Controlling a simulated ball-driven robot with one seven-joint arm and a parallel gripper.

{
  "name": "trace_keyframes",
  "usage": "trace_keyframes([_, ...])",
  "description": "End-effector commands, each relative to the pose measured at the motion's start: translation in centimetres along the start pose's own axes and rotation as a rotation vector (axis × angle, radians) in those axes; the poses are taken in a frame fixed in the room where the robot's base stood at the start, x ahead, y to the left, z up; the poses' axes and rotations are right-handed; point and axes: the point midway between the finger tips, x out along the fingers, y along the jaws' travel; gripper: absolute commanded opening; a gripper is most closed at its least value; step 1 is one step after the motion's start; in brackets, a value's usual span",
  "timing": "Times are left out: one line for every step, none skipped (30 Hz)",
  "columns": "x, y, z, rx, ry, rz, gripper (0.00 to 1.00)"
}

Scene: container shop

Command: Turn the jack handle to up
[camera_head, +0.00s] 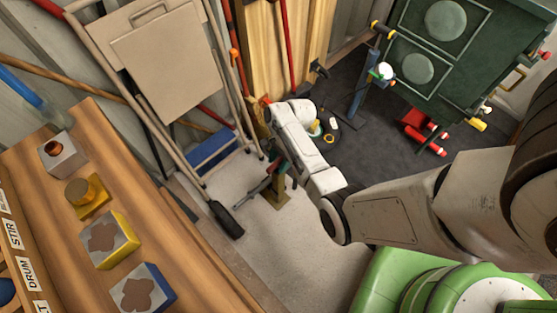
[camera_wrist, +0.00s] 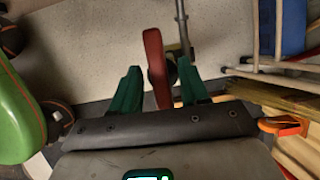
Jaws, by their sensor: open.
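The red jack handle (camera_wrist: 154,58) shows in the wrist view as a flat red bar between my green fingers, its end reaching back toward the palm. My gripper (camera_wrist: 158,68) is open around it, with a finger to each side. I cannot tell whether either finger touches it. A grey rod (camera_wrist: 181,22) and a dark round hub lie just right of the bar. In the head view my gripper (camera_head: 279,168) is low beside the jack's olive stand (camera_head: 276,198), which has a grey bar (camera_head: 257,188) sticking out left. There my wrist and fingers mostly hide the handle.
A wooden bench (camera_head: 190,268) with several blocks runs along the left. A folded tan chair (camera_head: 160,50) and long-handled tools lean behind the jack. A green cabinet (camera_head: 470,75) and red tools (camera_head: 422,135) are at the right. The pale floor (camera_head: 290,250) in front is clear.

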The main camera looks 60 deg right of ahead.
Motion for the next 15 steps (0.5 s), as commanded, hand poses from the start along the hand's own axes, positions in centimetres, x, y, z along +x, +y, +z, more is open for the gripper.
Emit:
trace_keyframes([0.0,0.0,0.0,-0.001,0.000,0.000,0.45])
trace_keyframes([0.0,0.0,0.0,-0.001,0.000,0.000,0.45])
trace_keyframes([-0.1,0.0,0.0,-0.001,0.000,0.000,0.45])
trace_keyframes([-0.3,0.0,0.0,-0.001,0.000,-0.001,0.45])
trace_keyframes([-0.5,0.0,0.1,-0.001,0.000,-0.001,0.45])
trace_keyframes([-0.9,-0.1,0.1,-0.001,0.001,-0.001,0.45])
trace_keyframes([-1.3,-0.1,0.1,-0.001,0.001,-0.002,0.45])
trace_keyframes([-1.7,-0.1,0.1,-0.001,0.001,-0.002,0.45])
trace_keyframes([-2.4,-0.1,0.1,0.000,0.001,-0.002,0.45])
trace_keyframes([-3.0,-0.1,0.1,0.000,0.001,-0.003,0.45])
trace_keyframes([-3.6,-0.1,0.1,0.000,0.001,-0.003,0.45])
trace_keyframes([-4.4,-0.1,0.1,0.000,0.001,-0.004,0.45])
trace_keyframes([-5.0,-0.1,0.1,0.000,0.001,-0.003,0.45])
trace_keyframes([-5.7,-0.1,0.1,0.000,0.001,-0.004,0.45])
trace_keyframes([-6.4,-0.1,0.1,0.000,0.001,-0.003,0.45])
